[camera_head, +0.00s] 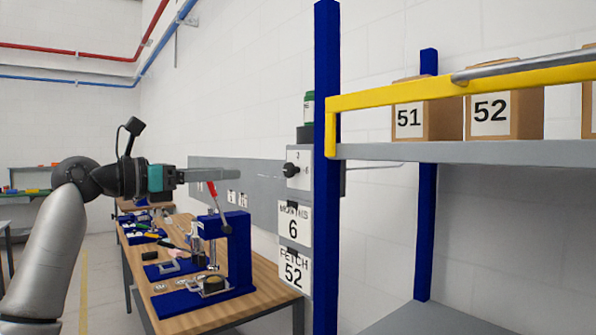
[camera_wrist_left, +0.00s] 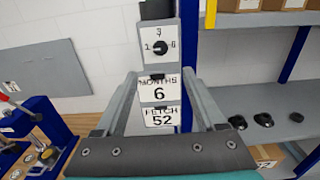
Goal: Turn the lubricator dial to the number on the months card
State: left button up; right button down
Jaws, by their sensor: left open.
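The lubricator dial is a black knob (camera_head: 291,170) on a pale plate fixed by the blue rack post. In the left wrist view the dial (camera_wrist_left: 160,47) has a 1 at its left, a 3 above and a 6 at its right; where its pointer stands is too small to tell. The white months card (camera_head: 294,224) hangs below and reads 6; it also shows in the left wrist view (camera_wrist_left: 159,92). My left gripper (camera_head: 238,175) is open and empty, its fingers level and pointing at the dial plate, apart from it. My right gripper is out of view.
A FETCH 52 card (camera_head: 294,271) hangs under the months card. A wooden bench (camera_head: 250,302) with a blue press (camera_head: 238,250) and a red lever stands below my left gripper. The rack's blue post (camera_head: 327,240) and yellow-edged shelf with boxes 51 and 52 (camera_head: 505,115) are at right.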

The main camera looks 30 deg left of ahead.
aim_at(287, 170)
pick_arm(q)
jog(key=p+x, duration=0.4)
jog(key=x, duration=0.9)
jog(key=shift+p+x, duration=0.35)
jog(key=shift+x, duration=0.4)
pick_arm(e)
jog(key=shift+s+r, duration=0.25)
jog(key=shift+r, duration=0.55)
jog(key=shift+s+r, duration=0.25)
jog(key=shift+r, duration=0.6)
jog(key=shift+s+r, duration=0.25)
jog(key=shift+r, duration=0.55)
pick_arm(q)
jog(key=shift+c, duration=0.4)
grip_shut()
